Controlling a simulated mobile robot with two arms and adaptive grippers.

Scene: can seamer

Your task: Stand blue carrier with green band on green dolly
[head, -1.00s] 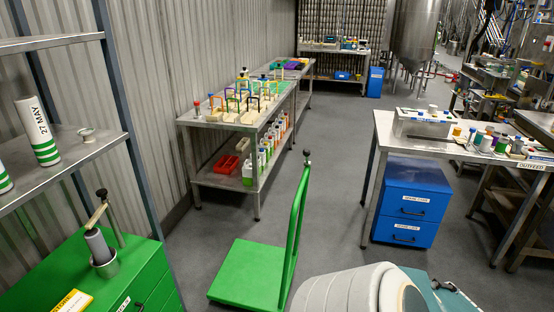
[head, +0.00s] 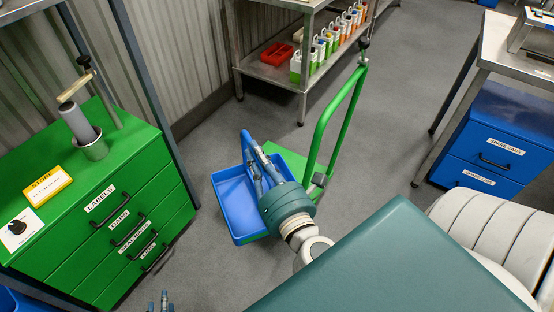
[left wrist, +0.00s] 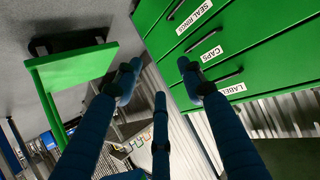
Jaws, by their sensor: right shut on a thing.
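A blue carrier (head: 233,207), an open tray with a raised end, is held by my right gripper (head: 258,165) in the head view. My left gripper (head: 160,303) is at the bottom edge. The left wrist view shows it (left wrist: 158,75) open and empty, with the dolly's deck (left wrist: 75,68) at left.
A green drawer cabinet (head: 120,215) stands at left, bearing a yellow sign and a metal cup with a grey cylinder. A steel shelf table (head: 275,72) is behind, and a blue cabinet (head: 490,150) under a bench at right.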

